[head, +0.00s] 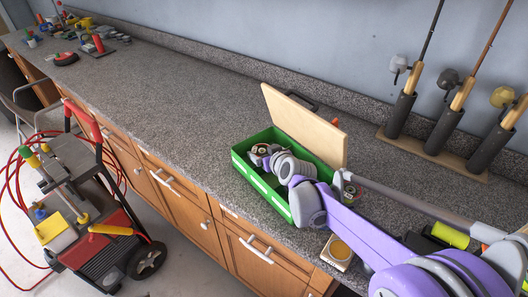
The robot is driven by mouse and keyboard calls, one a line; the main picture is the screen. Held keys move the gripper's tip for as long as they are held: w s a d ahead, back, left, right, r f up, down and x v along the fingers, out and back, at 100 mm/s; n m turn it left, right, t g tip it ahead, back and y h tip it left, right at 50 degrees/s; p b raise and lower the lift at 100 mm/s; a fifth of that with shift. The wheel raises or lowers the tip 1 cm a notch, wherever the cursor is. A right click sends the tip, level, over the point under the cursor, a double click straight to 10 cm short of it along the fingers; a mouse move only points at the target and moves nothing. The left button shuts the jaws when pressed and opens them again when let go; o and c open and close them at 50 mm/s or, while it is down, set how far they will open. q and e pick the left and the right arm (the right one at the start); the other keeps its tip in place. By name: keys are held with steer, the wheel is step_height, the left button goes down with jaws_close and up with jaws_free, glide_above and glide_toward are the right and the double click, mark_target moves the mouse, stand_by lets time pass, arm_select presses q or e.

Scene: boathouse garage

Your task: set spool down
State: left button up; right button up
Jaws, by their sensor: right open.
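A green box (243,166) stands on the grey counter with its pale wooden lid (305,128) raised at the back. My right arm reaches into the box from the right. My right gripper (261,154) is low inside the left part of the box, with its jaws open. A small whitish and reddish thing shows at the jaws, perhaps the spool; it is too small and too covered to be sure, and I cannot tell whether it rests on the box floor. My wrist hides much of the box's inside. My left gripper is not in view.
A small wooden piece with a yellow disc (339,250) lies near the front edge, right of the box. A rack (430,154) holding fishing rods stands at the back right. The counter (185,110) left of the box is clear. A red cart (95,225) stands on the floor.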

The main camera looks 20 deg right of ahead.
steer(key=shift+d, duration=0.1)
steer(key=v, duration=1)
steer(key=shift+s+r+p, duration=0.2)
steer(key=shift+s+p, duration=0.15)
steer(key=shift+p, duration=0.1)
steer(key=shift+c, duration=0.3)
jaws_close()
stand_by(1.2)
